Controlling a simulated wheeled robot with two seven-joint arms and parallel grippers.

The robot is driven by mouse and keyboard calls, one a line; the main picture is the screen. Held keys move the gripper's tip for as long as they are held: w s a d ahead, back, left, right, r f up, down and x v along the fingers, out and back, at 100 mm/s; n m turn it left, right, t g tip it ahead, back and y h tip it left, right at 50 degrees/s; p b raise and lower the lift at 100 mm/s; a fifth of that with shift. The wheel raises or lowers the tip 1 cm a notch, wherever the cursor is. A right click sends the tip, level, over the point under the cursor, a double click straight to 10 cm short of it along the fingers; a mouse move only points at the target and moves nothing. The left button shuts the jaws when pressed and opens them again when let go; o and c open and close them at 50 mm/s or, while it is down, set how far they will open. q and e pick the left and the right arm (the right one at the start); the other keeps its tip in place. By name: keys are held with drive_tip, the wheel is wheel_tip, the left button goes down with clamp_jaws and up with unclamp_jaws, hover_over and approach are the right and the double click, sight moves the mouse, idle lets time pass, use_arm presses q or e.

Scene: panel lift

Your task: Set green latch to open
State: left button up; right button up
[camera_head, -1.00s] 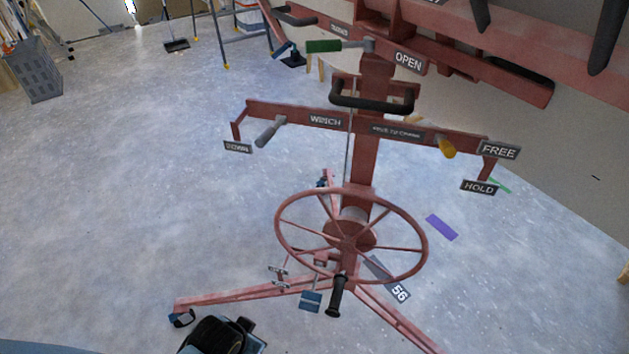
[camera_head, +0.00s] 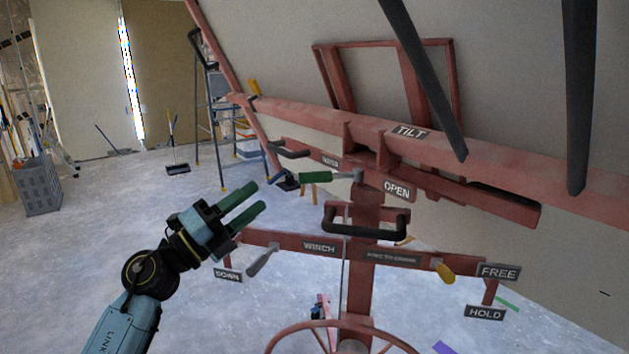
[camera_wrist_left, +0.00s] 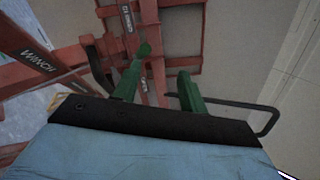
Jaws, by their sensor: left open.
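The green latch (camera_head: 316,177) is on the red frame of the lift, its green handle pointing left from a grey pivot. The OPEN sign (camera_head: 397,190) is to the right of and below that pivot. My left gripper (camera_head: 259,198), with two green fingers, is open and empty, left of and below the latch handle in the head view, apart from it. In the left wrist view, the gripper's fingers (camera_wrist_left: 160,84) stand apart with red frame beyond them. A green piece near the left fingertip there looks like the latch handle (camera_wrist_left: 143,49). My right gripper is not in view.
A black handlebar (camera_head: 365,230) sits below the latch. The winch crossbar (camera_head: 290,241) with a grey lever (camera_head: 261,262) lies below my gripper. A yellow-handled lever (camera_head: 444,272) is at right. A large panel (camera_head: 520,100) leans behind.

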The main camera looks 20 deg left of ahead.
sight(327, 172)
use_arm(q)
drive_tip(key=w+d+m+g, duration=0.1)
drive_tip(key=w+d, duration=0.2)
drive_tip(key=w+d+r+m+g, duration=0.1)
drive_tip(key=w+d, duration=0.2)
drive_tip(key=w, duration=0.1)
drive_tip(key=w+d+r+m+g+p, duration=0.1)
drive_tip(key=w+d, duration=0.2)
drive_tip(key=shift+w+d+m+g+h, duration=0.1)
drive_tip(key=shift+w+m+g+h, duration=0.2)
drive_tip(key=shift+m+g+h, duration=0.1)
drive_tip(key=shift+c, duration=0.4)
clamp_jaws()
